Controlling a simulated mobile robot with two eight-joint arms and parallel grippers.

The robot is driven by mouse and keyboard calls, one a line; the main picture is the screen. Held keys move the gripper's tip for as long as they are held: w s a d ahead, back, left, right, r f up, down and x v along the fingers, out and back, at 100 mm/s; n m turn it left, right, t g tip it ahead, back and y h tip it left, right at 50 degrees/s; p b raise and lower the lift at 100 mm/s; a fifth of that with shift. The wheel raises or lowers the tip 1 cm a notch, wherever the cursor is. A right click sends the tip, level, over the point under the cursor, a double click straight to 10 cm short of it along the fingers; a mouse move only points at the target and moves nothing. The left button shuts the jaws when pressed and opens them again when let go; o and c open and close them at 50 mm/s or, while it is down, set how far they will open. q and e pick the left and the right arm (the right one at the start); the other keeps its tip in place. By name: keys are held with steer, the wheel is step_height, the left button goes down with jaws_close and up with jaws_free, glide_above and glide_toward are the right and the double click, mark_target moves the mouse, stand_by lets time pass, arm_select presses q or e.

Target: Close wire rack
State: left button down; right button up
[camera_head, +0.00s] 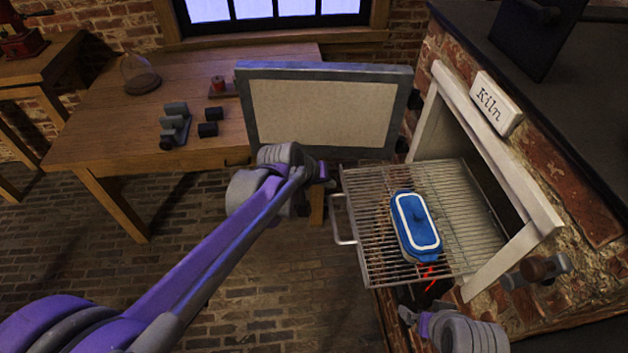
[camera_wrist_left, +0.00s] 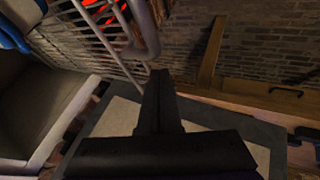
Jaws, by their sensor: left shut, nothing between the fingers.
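The wire rack (camera_head: 362,222) is pulled out of the kiln opening and holds a blue lidded dish (camera_head: 416,224) with a white rim. Its loop handle (camera_head: 338,220) sticks out on the left; the handle also shows in the left wrist view (camera_wrist_left: 147,35). My left gripper (camera_head: 328,180) is shut and empty, just above and left of the handle; no contact is visible. Its narrow shut fingers show in the left wrist view (camera_wrist_left: 158,98). My right gripper (camera_head: 410,315) is low, below the rack's front right; its jaws are too small to judge.
The kiln's door (camera_head: 325,112) stands open behind the rack and my left gripper. The kiln frame (camera_head: 535,205) borders the opening on the right, with glowing coals (camera_head: 427,276) under the rack. A wooden table (camera_head: 90,110) holds several dark cylinders and a glass dome.

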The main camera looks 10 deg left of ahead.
mark_target(445, 174)
arm_select(q)
steer(key=shift+w+d, duration=0.3)
steer(key=shift+d, duration=0.35)
steer(key=w+d, duration=0.1)
steer(key=d, duration=0.3)
steer(key=w+d, duration=0.2)
steer(key=d, duration=0.3)
steer(key=w+d, duration=0.1)
steer(key=d, duration=0.4)
steer(key=shift+w+d, duration=0.2)
steer(key=shift+w, duration=0.05)
steer(key=w+d, duration=0.1)
steer(key=d, duration=0.3)
steer(key=w+d+p, duration=0.1)
steer(key=w+d, duration=0.1)
steer(key=d, duration=0.2)
steer(key=w+d, duration=0.1)
steer(key=d, duration=0.4)
steer(key=shift+w+r+p, duration=0.1)
steer(key=shift+w+p, duration=0.05)
steer(key=shift+p, duration=0.2)
steer(key=shift+w+d, duration=0.15)
steer(key=shift+d, duration=0.2)
steer(key=shift+d, duration=0.1)
